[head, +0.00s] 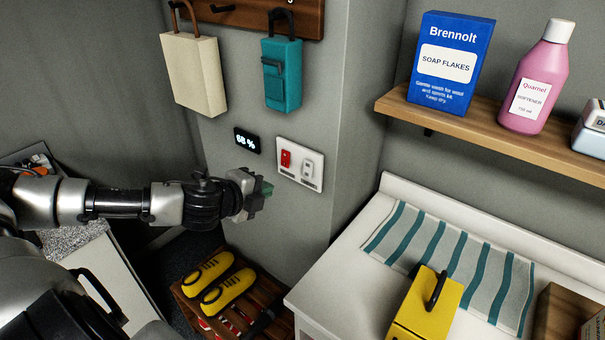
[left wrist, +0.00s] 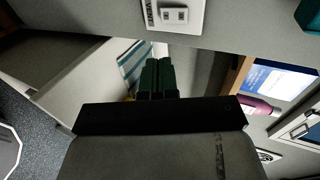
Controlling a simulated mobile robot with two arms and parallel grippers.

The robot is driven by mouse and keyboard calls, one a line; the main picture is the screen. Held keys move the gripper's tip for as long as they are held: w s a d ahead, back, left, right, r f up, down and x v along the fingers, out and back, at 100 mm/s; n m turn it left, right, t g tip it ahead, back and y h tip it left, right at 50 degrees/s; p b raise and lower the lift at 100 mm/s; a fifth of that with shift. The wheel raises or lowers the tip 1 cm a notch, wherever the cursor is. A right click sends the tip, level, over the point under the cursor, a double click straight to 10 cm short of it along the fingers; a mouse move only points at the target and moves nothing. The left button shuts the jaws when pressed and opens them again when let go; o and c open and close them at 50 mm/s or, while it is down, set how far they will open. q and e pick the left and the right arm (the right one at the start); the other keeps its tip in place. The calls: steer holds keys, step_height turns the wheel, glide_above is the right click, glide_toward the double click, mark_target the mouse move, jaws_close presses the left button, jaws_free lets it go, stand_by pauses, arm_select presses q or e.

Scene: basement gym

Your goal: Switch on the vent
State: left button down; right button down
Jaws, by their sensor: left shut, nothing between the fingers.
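A white switch plate (head: 299,178) is on the grey wall in the head view, with a red switch (head: 286,158) on its left and a white switch (head: 308,167) on its right. Their labels are too small to read there. In the left wrist view part of the plate (left wrist: 190,29) shows at the top edge, with a white switch (left wrist: 174,15) and sideways lettering that seems to read VENT. My left gripper (head: 266,188) is shut and empty, just left of and below the plate, apparently apart from it. Its dark green fingers (left wrist: 157,78) are together. My right gripper is out of view.
A small display (head: 247,140) reading about 68 % is left of the plate. Bags (head: 194,75) (head: 282,75) hang above. A crate with yellow shoes (head: 220,283) stands below. A white counter (head: 335,270) and a wooden shelf (head: 480,125) are at right.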

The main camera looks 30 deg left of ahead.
arm_select(q)
steer(key=p, duration=0.6)
glide_toward(307, 175)
steer(key=x, duration=0.6)
steer(key=shift+w, duration=0.1)
steer(key=shift+w+d+f+p, duration=0.1)
steer(key=shift+w+f+p, duration=0.15)
steer(key=shift+w, duration=0.25)
